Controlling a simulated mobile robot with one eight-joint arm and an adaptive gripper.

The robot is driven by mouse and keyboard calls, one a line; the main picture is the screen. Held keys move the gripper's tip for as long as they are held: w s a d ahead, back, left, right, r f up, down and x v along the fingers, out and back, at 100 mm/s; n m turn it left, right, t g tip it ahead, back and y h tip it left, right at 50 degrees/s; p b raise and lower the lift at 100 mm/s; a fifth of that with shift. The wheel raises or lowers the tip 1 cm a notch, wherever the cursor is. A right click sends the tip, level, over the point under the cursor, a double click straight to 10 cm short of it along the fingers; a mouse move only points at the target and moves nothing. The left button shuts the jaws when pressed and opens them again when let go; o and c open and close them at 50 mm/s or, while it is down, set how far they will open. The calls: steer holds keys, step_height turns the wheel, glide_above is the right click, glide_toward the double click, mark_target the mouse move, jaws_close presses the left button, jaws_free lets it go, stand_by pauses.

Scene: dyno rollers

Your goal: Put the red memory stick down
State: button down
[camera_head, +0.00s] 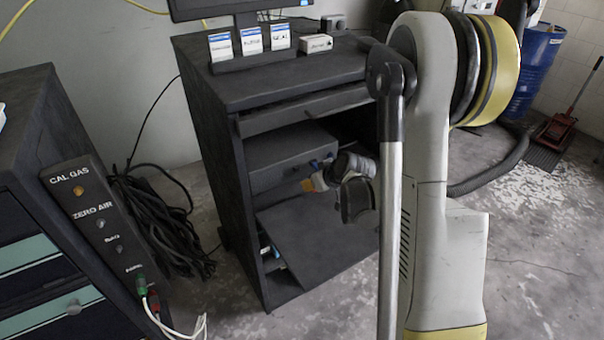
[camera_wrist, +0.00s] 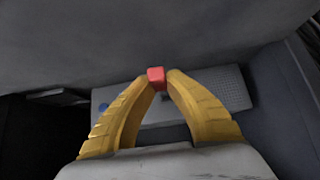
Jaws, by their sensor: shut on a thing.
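The red memory stick (camera_wrist: 156,76) shows in the wrist view as a small red block between the tips of my gripper's yellow fingers. My gripper (camera_wrist: 158,80) is shut on it. In the head view my gripper (camera_head: 309,184) is at the open front of the dark cabinet (camera_head: 225,150), with its fingers pointing left. I cannot make out the stick in the head view. In the wrist view a light grey perforated box (camera_wrist: 232,88) lies beyond the fingertips. I cannot tell whether the stick touches it.
A dark box (camera_head: 285,152) sits inside the cabinet above a slanted dark panel (camera_head: 320,235). Several labelled white cards (camera_head: 251,41) and a small white box (camera_head: 316,43) stand on the cabinet top. A gas panel (camera_head: 105,225) is at the left, with coiled black cables (camera_head: 165,225) beside it.

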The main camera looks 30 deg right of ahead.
stand_by(0.4)
steer(key=a+r, duration=0.1)
steer(key=a, duration=0.2)
steer(key=s+a+r, duration=0.1)
steer(key=a, duration=0.2)
steer(key=a+r, duration=0.1)
steer(key=a, duration=0.2)
steer(key=shift+s+a, duration=0.15)
steer(key=shift+s, duration=0.2)
steer(key=s+a+r, duration=0.3)
steer(key=a, duration=0.6)
steer(key=shift+s+r+m, duration=0.15)
steer(key=shift+s+m, duration=0.15)
steer(key=shift+s, duration=0.1)
